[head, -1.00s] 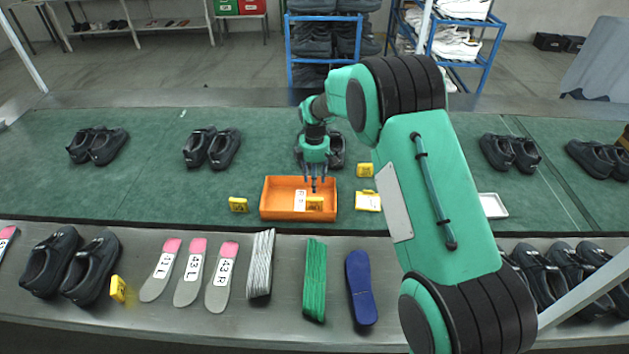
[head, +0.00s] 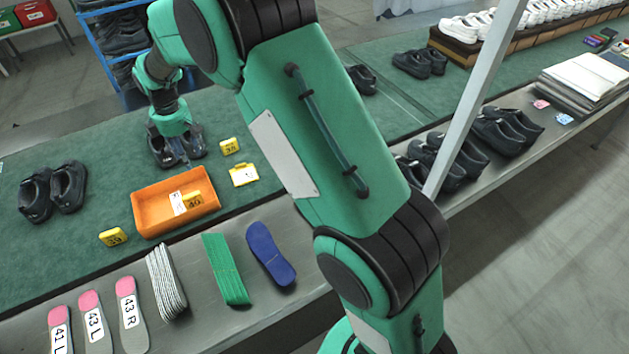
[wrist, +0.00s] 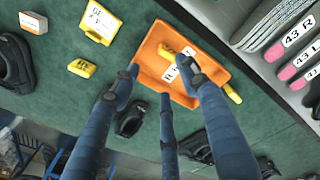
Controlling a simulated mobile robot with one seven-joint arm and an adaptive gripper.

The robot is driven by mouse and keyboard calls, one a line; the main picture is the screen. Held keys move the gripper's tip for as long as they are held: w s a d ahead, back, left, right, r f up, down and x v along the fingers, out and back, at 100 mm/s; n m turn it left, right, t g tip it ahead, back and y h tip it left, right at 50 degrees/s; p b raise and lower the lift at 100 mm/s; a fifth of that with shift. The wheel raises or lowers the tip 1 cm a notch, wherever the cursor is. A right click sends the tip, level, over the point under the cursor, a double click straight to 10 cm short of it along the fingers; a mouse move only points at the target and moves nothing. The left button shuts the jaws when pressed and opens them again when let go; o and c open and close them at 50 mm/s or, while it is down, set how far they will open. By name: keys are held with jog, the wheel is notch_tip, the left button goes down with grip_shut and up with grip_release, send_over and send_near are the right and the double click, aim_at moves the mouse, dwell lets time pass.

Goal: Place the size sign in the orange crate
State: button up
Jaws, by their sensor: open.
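The orange crate (head: 148,222) stands on the green mat, and it also shows in the wrist view (wrist: 152,72). A yellow size sign marked 40 (head: 193,200) lies inside it, beside a white label (head: 178,203); in the wrist view the sign (wrist: 166,51) is partly covered by a finger. My gripper (head: 182,157) is open and empty, raised behind the crate in front of a pair of dark shoes. In the wrist view, its spread fingers (wrist: 160,82) hold nothing and overlap the crate's outline.
Other yellow signs stand on the mat: 39 (head: 113,237) left of the crate, 38 (head: 229,146) and a larger one (head: 243,175) to its right. Black shoes (head: 53,190) are at left. Insoles (head: 270,255) lie along the front ledge. A pale post (head: 475,95) rises at right.

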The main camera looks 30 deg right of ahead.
jog(key=s+d+r+m+t, duration=0.1)
jog(key=s+d+r+m, duration=0.1)
jog(key=s+d+r, duration=0.35)
jog(key=s+d+r+m+t, duration=0.1)
jog(key=s+d+r+m, duration=0.15)
jog(key=s+r, duration=0.6)
jog(key=s+d+r+m, duration=0.3)
jog(key=s+d+r, duration=0.1)
jog(key=s+r, duration=0.25)
jog(key=s+d+r+m+t, duration=0.1)
jog(key=s+d+m, duration=0.2)
jog(key=s, duration=0.9)
jog(key=s+d+r+m+t, duration=0.1)
jog(key=s+d+m, duration=0.3)
jog(key=s, duration=0.9)
jog(key=shift+s+m+t, duration=0.25)
jog(key=shift+m+t, duration=0.1)
jog(key=shift+t, duration=0.05)
